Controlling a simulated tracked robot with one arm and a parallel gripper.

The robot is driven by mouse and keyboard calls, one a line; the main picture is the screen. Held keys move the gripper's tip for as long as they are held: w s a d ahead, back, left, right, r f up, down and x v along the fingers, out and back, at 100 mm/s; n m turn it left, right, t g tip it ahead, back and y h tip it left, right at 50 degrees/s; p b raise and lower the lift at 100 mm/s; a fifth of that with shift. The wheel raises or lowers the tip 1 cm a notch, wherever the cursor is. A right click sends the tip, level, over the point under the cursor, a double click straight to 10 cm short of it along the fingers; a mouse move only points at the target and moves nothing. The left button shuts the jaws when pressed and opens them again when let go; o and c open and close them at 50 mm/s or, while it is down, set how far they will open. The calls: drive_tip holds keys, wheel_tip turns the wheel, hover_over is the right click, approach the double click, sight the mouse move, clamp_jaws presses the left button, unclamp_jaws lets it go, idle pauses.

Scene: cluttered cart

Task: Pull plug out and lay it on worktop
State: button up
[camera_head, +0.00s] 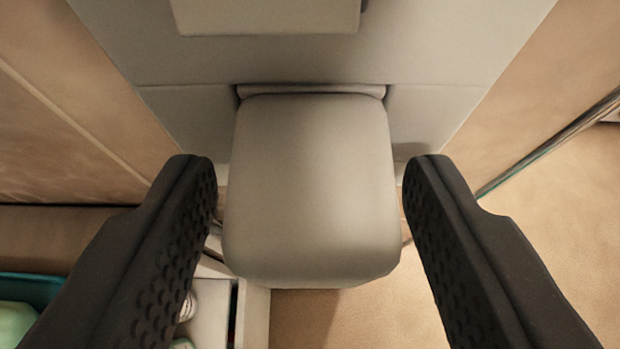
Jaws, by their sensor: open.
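A grey, rounded-box plug (310,190) fills the middle of the view. Its far end meets a light grey panel (430,110), where a narrow collar shows along the seam. My gripper (308,170) is open, with one black ridged finger on the left of the plug and one on the right. A gap shows between each finger and the plug's sides, wider on the left near the tips than touching. No worktop can be told for certain in this view.
Another grey block (265,15) juts from the panel above the plug. At lower left is a pale-edged compartment (255,315) with a teal container (25,290) and small items. Tan surfaces lie on both sides, and a thin rail (550,145) runs at right.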

drive_tip(key=c, duration=1)
drive_tip(key=shift+o, duration=0.2)
drive_tip(key=shift+s+b, duration=0.3)
drive_tip(key=shift+s+f+b, duration=0.15)
drive_tip(key=shift+s+b, duration=0.35)
drive_tip(key=shift+s, duration=0.05)
drive_tip(key=shift+s+b, duration=1.2)
drive_tip(key=shift+s, duration=0.6)
